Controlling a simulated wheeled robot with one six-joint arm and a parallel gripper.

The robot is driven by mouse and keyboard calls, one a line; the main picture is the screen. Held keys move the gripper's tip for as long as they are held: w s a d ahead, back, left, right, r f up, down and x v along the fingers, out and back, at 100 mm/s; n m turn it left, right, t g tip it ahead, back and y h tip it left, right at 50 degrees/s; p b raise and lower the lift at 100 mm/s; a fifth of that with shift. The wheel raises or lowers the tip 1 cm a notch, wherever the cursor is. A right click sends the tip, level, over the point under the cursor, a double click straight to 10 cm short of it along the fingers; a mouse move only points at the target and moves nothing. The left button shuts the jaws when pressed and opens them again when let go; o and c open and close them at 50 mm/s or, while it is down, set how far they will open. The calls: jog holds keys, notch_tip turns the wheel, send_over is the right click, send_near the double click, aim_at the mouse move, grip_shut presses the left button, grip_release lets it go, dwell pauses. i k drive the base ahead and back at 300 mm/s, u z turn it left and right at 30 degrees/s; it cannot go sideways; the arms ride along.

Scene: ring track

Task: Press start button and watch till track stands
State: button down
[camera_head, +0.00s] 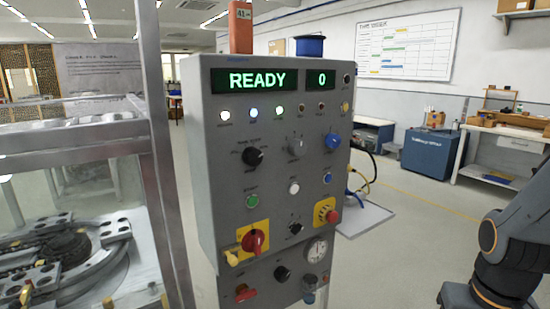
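A grey control panel (268,130) stands upright in the middle of the view. Its display (257,80) reads READY in green, and a smaller display (321,79) beside it reads 0. A green button (252,201), which looks like the start button, sits at the left middle of the panel under a small label. Part of the ring track (62,246) shows at the lower left behind a metal frame. I cannot tell from this one picture whether it moves. Part of my arm shows at the lower right, apart from the panel. My gripper is not in view.
A metal frame post (158,130) stands close to the panel's left side. A red emergency knob (333,216) and a red rotary switch (255,241) are on the panel. A small shelf (365,218) juts out at its right.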

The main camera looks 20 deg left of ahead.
aim_at(252, 202)
jog(key=u, duration=1.35)
